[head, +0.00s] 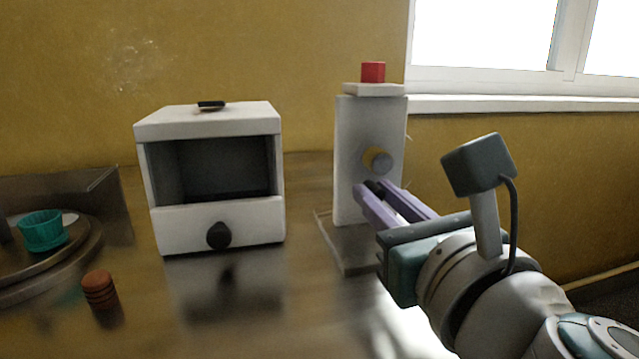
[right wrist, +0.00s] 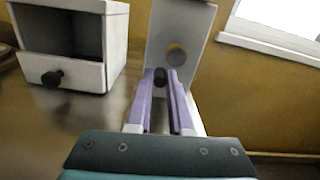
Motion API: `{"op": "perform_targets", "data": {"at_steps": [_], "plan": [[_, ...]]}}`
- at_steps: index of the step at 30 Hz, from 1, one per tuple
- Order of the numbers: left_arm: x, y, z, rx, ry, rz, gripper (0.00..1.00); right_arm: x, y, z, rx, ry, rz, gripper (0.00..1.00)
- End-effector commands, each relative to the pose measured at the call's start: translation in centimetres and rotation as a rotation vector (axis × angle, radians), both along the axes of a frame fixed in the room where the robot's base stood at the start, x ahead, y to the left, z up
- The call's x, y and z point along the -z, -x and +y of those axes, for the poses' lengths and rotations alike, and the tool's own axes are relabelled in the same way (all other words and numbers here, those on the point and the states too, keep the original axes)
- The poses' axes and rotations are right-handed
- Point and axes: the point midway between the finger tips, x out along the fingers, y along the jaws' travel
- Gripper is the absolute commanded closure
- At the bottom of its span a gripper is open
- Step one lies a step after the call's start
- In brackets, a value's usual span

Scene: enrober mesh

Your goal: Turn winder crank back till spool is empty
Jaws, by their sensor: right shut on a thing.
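The winder (head: 349,125) is a tall pale upright post on a brown base. A red block sits on its top plate. Its spool (head: 378,160) is a small grey and yellow round piece on the front face; it also shows in the right wrist view (right wrist: 176,55). The dark crank knob (right wrist: 160,77) sits below and left of the spool. My right gripper (head: 372,189), with purple fingers, is shut on the crank knob, which shows between its fingertips in the right wrist view. The crank arm is mostly hidden. My left gripper is not in view.
A white box with an open front and a black knob (head: 219,235) stands left of the winder. A teal cup (head: 43,231) sits on a round brown stand at far left, with a reddish-brown ribbed piece (head: 100,289) nearby. The table front is clear.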

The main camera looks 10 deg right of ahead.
Motion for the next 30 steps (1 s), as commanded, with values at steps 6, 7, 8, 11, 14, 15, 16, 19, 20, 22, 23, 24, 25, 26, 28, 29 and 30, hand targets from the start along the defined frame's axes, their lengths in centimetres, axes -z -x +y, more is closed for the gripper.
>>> {"op": "perform_targets", "data": {"at_steps": [6, 7, 8, 11, 14, 15, 16, 19, 20, 22, 23, 24, 25, 26, 28, 29, 30], "plan": [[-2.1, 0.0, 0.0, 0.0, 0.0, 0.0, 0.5, 0.0, 0.0, -0.5, 0.002, 0.187, -0.001, 1.0], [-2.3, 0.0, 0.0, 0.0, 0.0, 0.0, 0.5, 0.0, 0.0, -0.6, 0.001, 0.216, -0.003, 1.0], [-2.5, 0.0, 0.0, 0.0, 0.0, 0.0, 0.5, 0.0, 0.0, -0.6, 0.001, 0.243, -0.004, 1.0], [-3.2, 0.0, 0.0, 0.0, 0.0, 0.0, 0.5, 0.2, 0.0, -0.9, 0.001, 0.338, -0.008, 1.0], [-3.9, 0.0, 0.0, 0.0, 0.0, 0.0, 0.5, 0.3, 0.0, -1.1, 0.0, 0.435, -0.011, 1.0], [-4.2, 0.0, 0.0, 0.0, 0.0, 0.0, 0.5, 0.3, 0.0, -1.3, 0.0, 0.473, -0.012, 1.0], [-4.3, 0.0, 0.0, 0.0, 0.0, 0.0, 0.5, 0.3, 0.0, -1.3, 0.0, 0.501, -0.014, 1.0], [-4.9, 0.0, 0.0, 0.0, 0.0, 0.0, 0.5, 0.4, 0.0, -1.6, 0.0, 0.596, -0.017, 1.0], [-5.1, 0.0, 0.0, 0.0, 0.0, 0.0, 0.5, 0.4, 0.0, -1.7, 0.0, 0.625, -0.017, 1.0], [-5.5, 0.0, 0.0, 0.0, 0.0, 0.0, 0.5, 0.4, 0.0, -1.8, -0.001, 0.691, -0.02, 1.0], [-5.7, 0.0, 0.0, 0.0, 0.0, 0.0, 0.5, 0.4, -0.1, -2.0, 0.0, 0.72, -0.021, 1.0], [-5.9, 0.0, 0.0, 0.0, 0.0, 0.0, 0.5, 0.4, -0.1, -2.1, 0.0, 0.759, -0.023, 1.0], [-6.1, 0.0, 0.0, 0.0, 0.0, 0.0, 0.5, 0.4, -0.1, -2.1, 0.0, 0.786, -0.023, 1.0], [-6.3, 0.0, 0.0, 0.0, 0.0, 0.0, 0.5, 0.4, -0.1, -2.2, 0.0, 0.815, -0.024, 1.0], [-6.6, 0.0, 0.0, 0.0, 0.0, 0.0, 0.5, 0.4, -0.1, -2.4, -0.001, 0.881, -0.027, 1.0], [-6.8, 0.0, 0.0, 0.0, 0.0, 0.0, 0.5, 0.3, -0.1, -2.5, -0.001, 0.91, -0.028, 1.0], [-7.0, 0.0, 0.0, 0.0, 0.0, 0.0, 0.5, 0.3, -0.1, -2.6, 0.0, 0.949, -0.028, 1.0]]}}
